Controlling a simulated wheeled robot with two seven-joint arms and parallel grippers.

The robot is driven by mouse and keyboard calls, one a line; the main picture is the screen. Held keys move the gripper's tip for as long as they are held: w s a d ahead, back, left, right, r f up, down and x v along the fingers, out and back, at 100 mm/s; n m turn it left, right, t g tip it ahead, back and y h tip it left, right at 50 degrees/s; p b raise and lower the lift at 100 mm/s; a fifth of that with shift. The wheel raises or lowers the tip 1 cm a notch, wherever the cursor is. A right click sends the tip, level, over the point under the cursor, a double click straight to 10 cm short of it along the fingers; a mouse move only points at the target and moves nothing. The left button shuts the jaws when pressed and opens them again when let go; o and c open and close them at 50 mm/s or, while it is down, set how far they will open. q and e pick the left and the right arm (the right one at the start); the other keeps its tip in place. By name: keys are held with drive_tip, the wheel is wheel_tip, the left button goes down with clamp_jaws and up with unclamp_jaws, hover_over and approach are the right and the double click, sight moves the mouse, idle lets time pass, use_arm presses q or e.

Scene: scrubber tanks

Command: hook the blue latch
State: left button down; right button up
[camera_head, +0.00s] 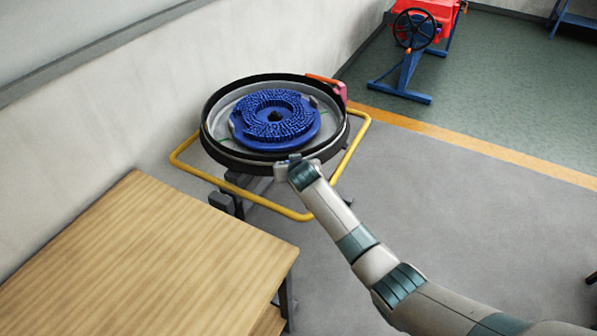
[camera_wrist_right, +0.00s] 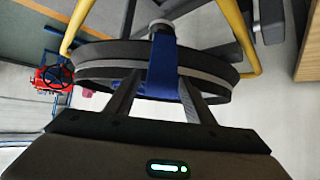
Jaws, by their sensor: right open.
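A round dark-rimmed tank (camera_head: 212,145) stands on a yellow tubular frame with a blue brush disc (camera_head: 306,136) inside it. My right gripper (camera_head: 281,170) is at the tank's near rim in the head view, which hides the latch there. In the right wrist view, a blue upright latch (camera_wrist_right: 162,65) runs across the tank's rim (camera_wrist_right: 100,70) from a round light knob. My right gripper (camera_wrist_right: 163,88) is open, with one dark finger on either side of the latch's line. I cannot tell whether the fingers touch it. My left gripper is out of view.
A yellow guard frame (camera_head: 356,143) surrounds the tank. A wooden table (camera_head: 150,250) stands at the near left, with a wall behind. A pink and orange clamp (camera_head: 340,91) sits on the tank's far right rim. A red machine (camera_head: 430,10) on blue legs stands behind.

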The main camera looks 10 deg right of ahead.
drive_tip(key=b+v, duration=0.2)
drive_tip(key=v, duration=1.3)
drive_tip(key=shift+s+r, duration=0.2)
drive_tip(key=shift+s, duration=0.05)
